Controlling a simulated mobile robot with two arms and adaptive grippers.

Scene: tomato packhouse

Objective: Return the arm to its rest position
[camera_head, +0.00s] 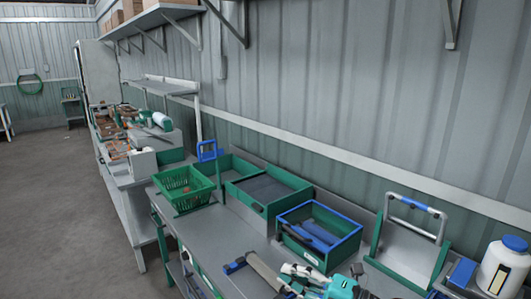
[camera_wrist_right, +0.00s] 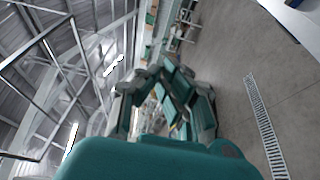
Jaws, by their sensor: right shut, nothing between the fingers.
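My right gripper (camera_head: 291,279) shows at the bottom edge of the head view, teal and grey, over the front part of the grey workbench (camera_head: 225,235). In the right wrist view the same gripper (camera_wrist_right: 172,78) has its fingers drawn together with nothing held between them. The lower part of this arm is cut off by the frame edge. My left gripper is not in view.
On the bench stand a green basket (camera_head: 184,201), a green tray (camera_head: 292,190), a blue-rimmed green bin (camera_head: 345,249), a handled carrier (camera_head: 407,262) and a white jar (camera_head: 500,274). A corrugated wall (camera_head: 330,80) stands behind. Open floor (camera_head: 45,200) lies left.

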